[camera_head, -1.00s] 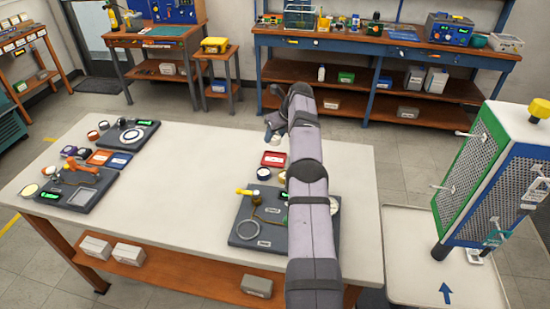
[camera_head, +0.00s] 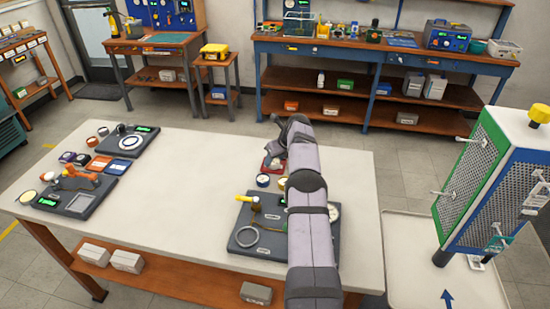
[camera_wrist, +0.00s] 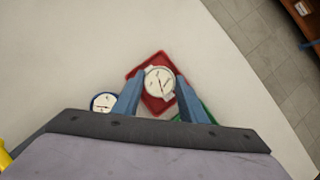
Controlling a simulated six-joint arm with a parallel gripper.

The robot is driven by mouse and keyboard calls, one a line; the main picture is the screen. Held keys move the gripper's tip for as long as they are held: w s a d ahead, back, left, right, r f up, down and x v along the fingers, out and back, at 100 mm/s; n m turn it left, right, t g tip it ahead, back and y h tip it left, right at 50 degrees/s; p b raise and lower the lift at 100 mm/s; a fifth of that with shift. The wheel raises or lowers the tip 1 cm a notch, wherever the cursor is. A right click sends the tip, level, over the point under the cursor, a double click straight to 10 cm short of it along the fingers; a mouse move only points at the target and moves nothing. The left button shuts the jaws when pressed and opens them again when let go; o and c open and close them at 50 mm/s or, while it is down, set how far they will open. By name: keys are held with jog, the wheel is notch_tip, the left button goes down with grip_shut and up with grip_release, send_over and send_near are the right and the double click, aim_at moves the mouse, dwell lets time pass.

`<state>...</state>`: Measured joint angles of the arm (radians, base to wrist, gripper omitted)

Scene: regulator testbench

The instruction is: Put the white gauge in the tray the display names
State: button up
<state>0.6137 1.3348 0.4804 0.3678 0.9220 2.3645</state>
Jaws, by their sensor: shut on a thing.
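The white gauge (camera_wrist: 159,84) has a round white dial and sits between the two blue fingers of my gripper (camera_wrist: 161,76), which is shut on it. In the wrist view it is over the red tray (camera_wrist: 133,77), covering its middle; I cannot tell whether it touches the tray. In the head view my gripper hides the gauge and part of the red tray (camera_head: 266,168). A green tray (camera_wrist: 208,116) shows partly behind the right finger. Small green displays are lit on the bench panels, such as this display (camera_head: 46,202); their text is too small to read.
A blue-rimmed gauge (camera_wrist: 103,102) lies left of the red tray. A dark panel (camera_head: 243,240) with a yellow-handled part is near the front of the bench. Blue (camera_head: 122,166) and orange (camera_head: 98,163) trays lie to the left. The bench middle is clear.

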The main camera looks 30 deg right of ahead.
jog(key=o, duration=1.1)
jog(key=shift+f, duration=0.1)
jog(key=shift+s+r, duration=0.1)
jog(key=shift+r, duration=0.15)
jog(key=shift+s+d+r+b, duration=0.1)
jog(key=shift+s+r+b, duration=0.1)
jog(key=shift+r+b, duration=0.25)
jog(key=b+v, duration=0.2)
jog(key=v, duration=0.8)
jog(key=shift+s+r, duration=0.2)
jog(key=shift+r, duration=0.1)
